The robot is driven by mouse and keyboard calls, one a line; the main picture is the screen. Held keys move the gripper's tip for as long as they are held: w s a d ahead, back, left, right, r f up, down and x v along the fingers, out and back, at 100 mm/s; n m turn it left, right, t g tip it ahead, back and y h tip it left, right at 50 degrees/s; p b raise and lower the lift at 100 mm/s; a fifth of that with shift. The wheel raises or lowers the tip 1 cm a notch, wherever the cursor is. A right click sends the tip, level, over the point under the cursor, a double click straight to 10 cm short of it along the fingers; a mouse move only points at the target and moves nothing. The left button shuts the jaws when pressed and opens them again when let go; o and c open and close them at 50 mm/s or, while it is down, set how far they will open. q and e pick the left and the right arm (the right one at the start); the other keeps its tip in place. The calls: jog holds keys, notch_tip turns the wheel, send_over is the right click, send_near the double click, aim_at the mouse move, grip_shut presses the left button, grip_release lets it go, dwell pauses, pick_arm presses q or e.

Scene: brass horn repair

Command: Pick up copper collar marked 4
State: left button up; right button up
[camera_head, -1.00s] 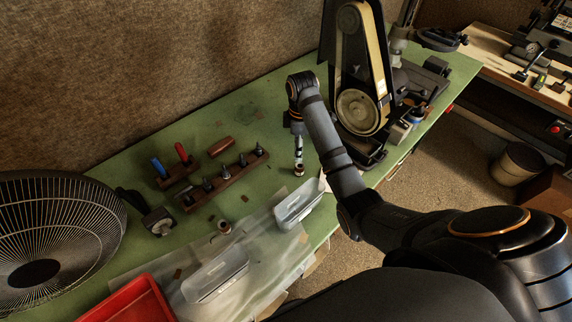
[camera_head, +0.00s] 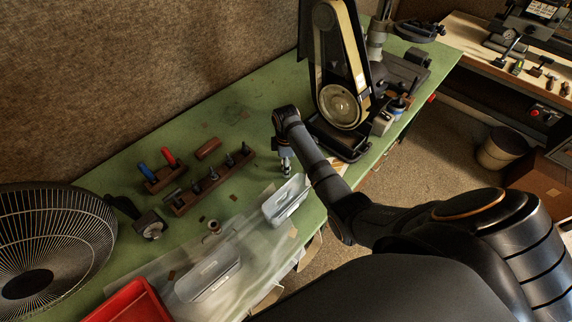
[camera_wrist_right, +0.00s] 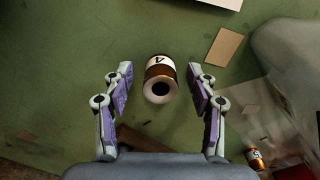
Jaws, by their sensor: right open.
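The copper collar marked 4 (camera_wrist_right: 160,77) lies between my right gripper's fingers in the right wrist view. It is a short copper-brown tube with a white label, its open end facing the camera. My right gripper (camera_wrist_right: 159,88) is open, with a clear gap on each side of the collar. In the head view my right gripper (camera_head: 286,168) points down at the green bench beside the belt sander, and the collar there is hidden or too small to tell. My left gripper is not in view.
Another collar (camera_head: 213,226) lies on the clear sheet; a labelled collar (camera_wrist_right: 255,158) shows at lower right in the wrist view. A grey tray (camera_head: 286,200) is close to my gripper. The belt sander (camera_head: 340,105) stands behind. A wooden peg rack (camera_head: 212,182) is left.

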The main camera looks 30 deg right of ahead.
grip_shut()
jog(key=shift+r, duration=0.1)
